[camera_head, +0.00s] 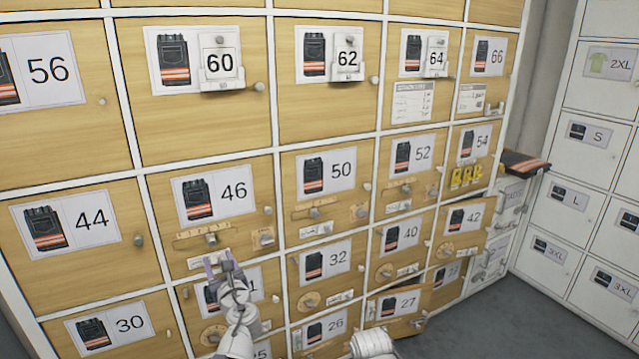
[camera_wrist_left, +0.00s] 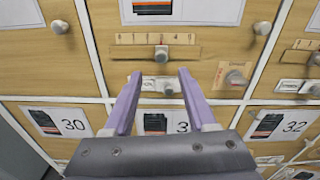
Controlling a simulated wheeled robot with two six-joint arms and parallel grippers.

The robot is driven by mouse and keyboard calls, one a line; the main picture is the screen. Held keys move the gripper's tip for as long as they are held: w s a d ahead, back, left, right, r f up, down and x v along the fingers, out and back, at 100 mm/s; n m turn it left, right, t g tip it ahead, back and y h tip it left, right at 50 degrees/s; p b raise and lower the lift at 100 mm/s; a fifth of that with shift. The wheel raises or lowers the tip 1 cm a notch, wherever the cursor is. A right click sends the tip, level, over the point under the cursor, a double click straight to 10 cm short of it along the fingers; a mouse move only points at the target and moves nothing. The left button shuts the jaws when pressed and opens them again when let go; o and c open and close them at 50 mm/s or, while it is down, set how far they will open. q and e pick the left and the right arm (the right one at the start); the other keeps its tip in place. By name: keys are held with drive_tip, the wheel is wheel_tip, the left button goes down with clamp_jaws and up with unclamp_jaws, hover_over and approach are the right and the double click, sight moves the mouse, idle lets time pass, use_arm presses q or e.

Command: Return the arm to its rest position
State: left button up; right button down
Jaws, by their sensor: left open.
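My left arm reaches up from the bottom of the head view. Its gripper (camera_head: 222,266) is open, with nothing between its purple fingers. It is in front of the wooden locker doors, around the lower edge of door 46 (camera_head: 215,200) and over the door below it, whose number it partly hides. In the left wrist view the two fingers (camera_wrist_left: 157,78) stand apart, with a small white label and a slider knob (camera_wrist_left: 161,53) seen between and above them. I cannot tell whether the fingertips touch the door. My right gripper does not show.
White size lockers (camera_head: 562,196) stand at right. Grey floor (camera_head: 520,310) is clear in front of them.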

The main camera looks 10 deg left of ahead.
use_arm(q)
drive_tip(key=s+d+r+n+g+h+p, duration=0.1)
drive_tip(key=s+d+n+g+h+p, duration=0.3)
drive_tip(key=s+d+n+g+p, duration=0.3)
drive_tip(key=s+d+r+n+g+h+p, duration=0.1)
drive_tip(key=s+d+n+g+h+p, duration=0.4)
drive_tip(key=s+d+n+p, duration=0.9)
drive_tip(key=d+n+g+p, duration=0.1)
drive_tip(key=d+n+g, duration=0.1)
drive_tip(key=d, duration=0.4)
drive_tip(key=shift+s+d+n+g, duration=0.15)
drive_tip(key=shift+d+n+g, duration=0.1)
drive_tip(key=shift+n+g, duration=0.2)
drive_tip(key=shift+r, duration=0.1)
idle(0.7)
